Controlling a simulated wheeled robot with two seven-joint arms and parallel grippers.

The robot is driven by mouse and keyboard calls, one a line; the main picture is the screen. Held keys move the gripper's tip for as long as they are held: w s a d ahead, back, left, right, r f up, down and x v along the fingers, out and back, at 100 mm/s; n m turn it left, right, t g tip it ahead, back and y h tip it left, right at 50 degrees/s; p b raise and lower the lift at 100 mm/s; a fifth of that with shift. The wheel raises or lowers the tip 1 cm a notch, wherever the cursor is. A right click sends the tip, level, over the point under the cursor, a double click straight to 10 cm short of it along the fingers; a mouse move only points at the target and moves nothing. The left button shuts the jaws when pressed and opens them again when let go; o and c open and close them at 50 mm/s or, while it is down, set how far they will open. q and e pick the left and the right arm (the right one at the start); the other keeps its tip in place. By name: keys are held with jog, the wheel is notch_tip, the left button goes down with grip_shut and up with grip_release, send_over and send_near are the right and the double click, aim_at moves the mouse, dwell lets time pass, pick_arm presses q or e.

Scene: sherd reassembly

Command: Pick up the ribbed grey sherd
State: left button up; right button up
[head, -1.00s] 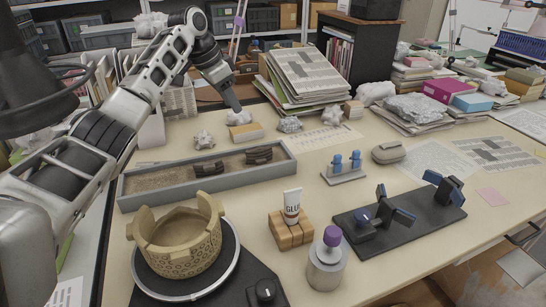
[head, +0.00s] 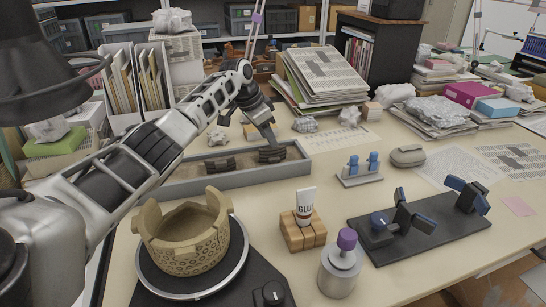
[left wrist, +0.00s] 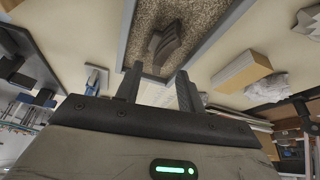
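A dark, ribbed grey-brown sherd (head: 271,155) lies at the right end of the long sand tray (head: 180,188). In the left wrist view the ribbed sherd (left wrist: 166,45) lies on the sand just beyond my fingertips. A second dark sherd (head: 220,165) lies farther left in the tray. My left gripper (head: 271,140) points down over the right sherd. In the left wrist view the two fingers of the left gripper (left wrist: 157,78) stand apart with nothing between them. The right gripper is out of view.
A patterned bowl (head: 188,240) with a broken rim sits on a turntable in front of the tray. The glue tube (head: 305,201), purple-capped bottle (head: 342,262) and dark clamp stand (head: 420,222) stand to the right. A yellowish block (head: 252,132) lies behind the tray.

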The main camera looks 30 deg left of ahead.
aim_at(273, 155)
pick_arm(q)
jog(key=x, duration=0.4)
jog(key=shift+d+b, duration=0.15)
jog(key=shift+b, duration=0.15)
grip_shut()
jog(key=shift+r, duration=0.1)
jog(key=shift+r, duration=0.1)
